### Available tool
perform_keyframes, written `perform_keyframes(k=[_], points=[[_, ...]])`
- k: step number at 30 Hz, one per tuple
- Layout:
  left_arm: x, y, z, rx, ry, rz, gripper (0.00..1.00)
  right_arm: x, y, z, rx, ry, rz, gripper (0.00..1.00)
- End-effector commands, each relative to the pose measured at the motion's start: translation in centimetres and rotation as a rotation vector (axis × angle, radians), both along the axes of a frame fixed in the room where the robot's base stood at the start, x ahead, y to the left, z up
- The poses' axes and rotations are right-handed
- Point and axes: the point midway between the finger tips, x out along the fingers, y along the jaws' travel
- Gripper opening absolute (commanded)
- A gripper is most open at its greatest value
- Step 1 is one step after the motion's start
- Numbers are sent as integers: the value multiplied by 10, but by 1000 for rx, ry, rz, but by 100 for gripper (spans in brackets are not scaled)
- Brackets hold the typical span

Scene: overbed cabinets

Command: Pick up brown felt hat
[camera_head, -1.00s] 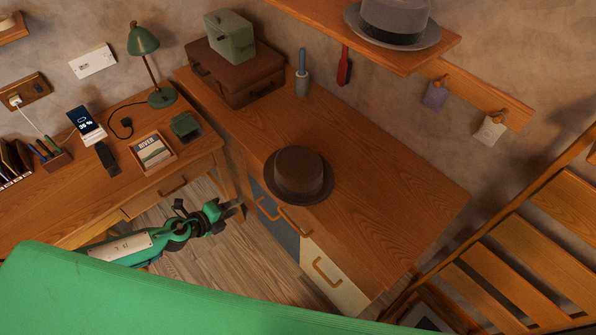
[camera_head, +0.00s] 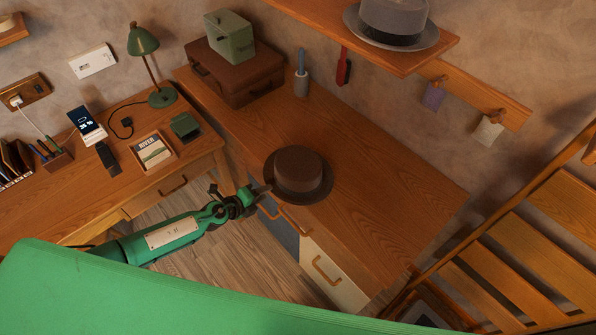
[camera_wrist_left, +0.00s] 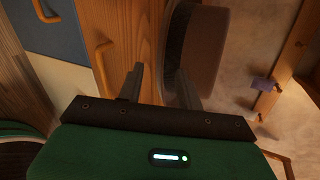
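The brown felt hat (camera_head: 298,172) sits brim down on the wooden cabinet top, near its front edge. It has a dark band and a flat crown. My left gripper (camera_head: 260,190) is at the hat's left side, with its fingertips close to the brim. In the left wrist view the two fingers are apart, and the hat (camera_wrist_left: 205,45) lies just beyond them, with its brim edge in line with the gap. I cannot tell whether a finger touches the brim. My right gripper is not in view.
A grey hat (camera_head: 393,22) rests on the wall shelf (camera_head: 420,55). A brown suitcase (camera_head: 235,75) with a green box (camera_head: 230,37) stands at the back. Drawer handles (camera_head: 328,270) stick out below the cabinet top (camera_head: 385,205), whose right part is clear. A desk (camera_head: 60,205) is left.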

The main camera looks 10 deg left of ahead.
Motion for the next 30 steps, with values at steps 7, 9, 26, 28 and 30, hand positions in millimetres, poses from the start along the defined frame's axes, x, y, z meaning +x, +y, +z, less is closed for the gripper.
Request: perform_keyframes(k=[7, 9, 26, 28, 30], points=[[19, -12, -11, 0, 0, 0, 36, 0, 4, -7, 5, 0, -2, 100], [19, -13, -11, 0, 0, 0, 36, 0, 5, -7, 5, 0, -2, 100], [19, -13, -11, -1, -1, 0, 0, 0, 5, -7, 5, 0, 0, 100], [19, -12, -10, -1, -1, 0, 0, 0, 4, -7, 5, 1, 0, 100], [19, -12, -9, -1, -1, 0, 0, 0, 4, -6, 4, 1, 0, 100]])
